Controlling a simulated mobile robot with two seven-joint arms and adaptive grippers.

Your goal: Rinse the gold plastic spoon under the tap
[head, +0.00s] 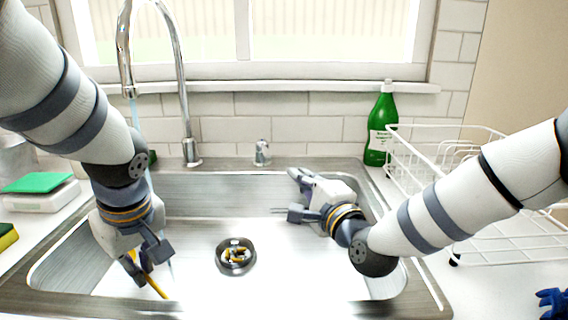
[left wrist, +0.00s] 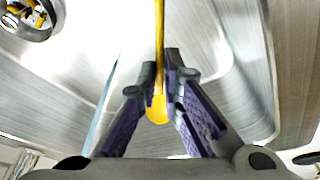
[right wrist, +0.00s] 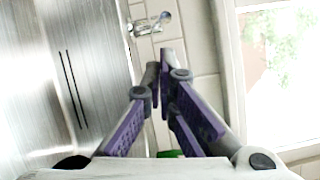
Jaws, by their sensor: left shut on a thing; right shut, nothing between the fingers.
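My left gripper (head: 146,262) is shut on the gold spoon (head: 155,287), low over the left part of the sink (head: 330,262). In the left wrist view the spoon's handle (left wrist: 160,30) runs away from the fingertips (left wrist: 161,72), and its rounded yellow end (left wrist: 157,110) shows between the fingers. The tap (head: 184,100) runs; its thin bluish stream (head: 134,113) falls close beside my left gripper, partly hidden by my arm. I cannot tell whether it touches the spoon. My right gripper (right wrist: 161,68) is shut and empty over the sink's right back part.
A drain (head: 236,270) sits in the basin floor. A green bottle (head: 381,125) and a white dish rack (head: 480,215) stand right of the sink. A small tap fitting (head: 262,152) stands behind the sink.

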